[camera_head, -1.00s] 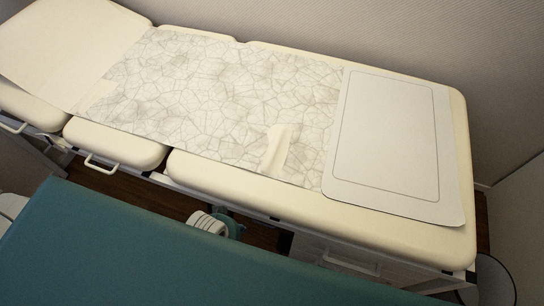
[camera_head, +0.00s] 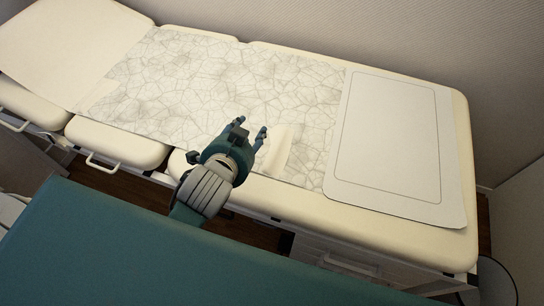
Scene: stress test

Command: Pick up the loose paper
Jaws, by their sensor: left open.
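The loose paper (camera_head: 205,85) is a pale sheet covered in crease lines, lying flat along the middle of the cream exam table (camera_head: 380,228). A small plain flap (camera_head: 283,150) of it stands up near its front edge, right of centre. My left gripper (camera_head: 252,132) is over the front part of the paper, just left of the flap. Its fingers are apart and nothing shows between them. Whether the fingers touch the paper cannot be told. The gripper and wrist hide part of the paper's front edge. My right gripper is not in view.
A smooth white pad (camera_head: 388,135) with a thin outline lies at the table's right end. The raised backrest (camera_head: 70,45) is at the left. A wall (camera_head: 330,30) runs behind the table. Handles (camera_head: 102,163) stick out along its front side.

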